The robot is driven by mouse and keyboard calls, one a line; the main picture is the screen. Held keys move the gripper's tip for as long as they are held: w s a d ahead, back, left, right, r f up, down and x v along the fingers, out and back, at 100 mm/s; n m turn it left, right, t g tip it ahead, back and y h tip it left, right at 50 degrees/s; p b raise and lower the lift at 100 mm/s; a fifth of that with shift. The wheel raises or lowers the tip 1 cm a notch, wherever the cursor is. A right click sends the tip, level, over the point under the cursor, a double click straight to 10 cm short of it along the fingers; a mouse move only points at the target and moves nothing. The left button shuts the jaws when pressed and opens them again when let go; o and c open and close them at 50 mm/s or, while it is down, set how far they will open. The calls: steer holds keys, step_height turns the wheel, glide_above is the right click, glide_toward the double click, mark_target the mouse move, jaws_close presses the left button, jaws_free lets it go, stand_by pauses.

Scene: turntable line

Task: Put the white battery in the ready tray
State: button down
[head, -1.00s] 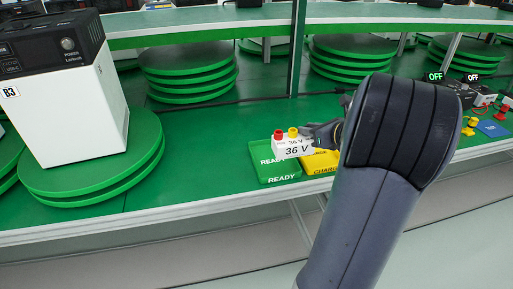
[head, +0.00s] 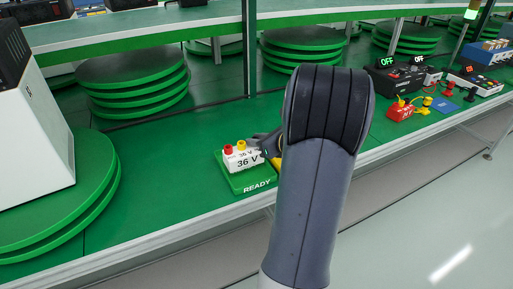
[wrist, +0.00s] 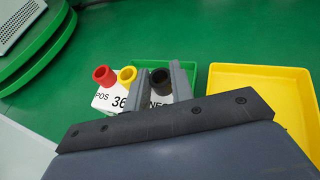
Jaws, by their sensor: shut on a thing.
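The white battery (head: 246,163) has "36 V" on its side and red and yellow terminals on top. In the wrist view the battery (wrist: 105,102) shows left of and under my gripper (wrist: 160,84), whose fingers stand on both sides of its black terminal. My gripper (head: 266,144) is shut on the battery. The green ready tray (head: 258,187) is directly below or behind the battery in the head view. In the wrist view the ready tray (wrist: 188,68) shows behind the fingers. I cannot tell whether the battery touches the tray floor.
A yellow tray (wrist: 268,72) lies right of the ready tray. A white device stands on a green turntable (head: 95,205) at the left. A green post (head: 249,60) rises behind the battery.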

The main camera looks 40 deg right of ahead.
steer(key=shift+f, duration=1.15)
steer(key=shift+f+b, duration=0.15)
steer(key=shift+b, duration=0.15)
steer(key=c, duration=1.2)
jaws_free()
steer(key=shift+c, duration=0.2)
steer(key=shift+s+r, duration=0.15)
steer(key=shift+r, duration=0.1)
steer(key=p+v, duration=0.1)
steer(key=v, duration=1)
steer(key=shift+s+p, duration=0.3)
steer(key=shift+s, duration=0.05)
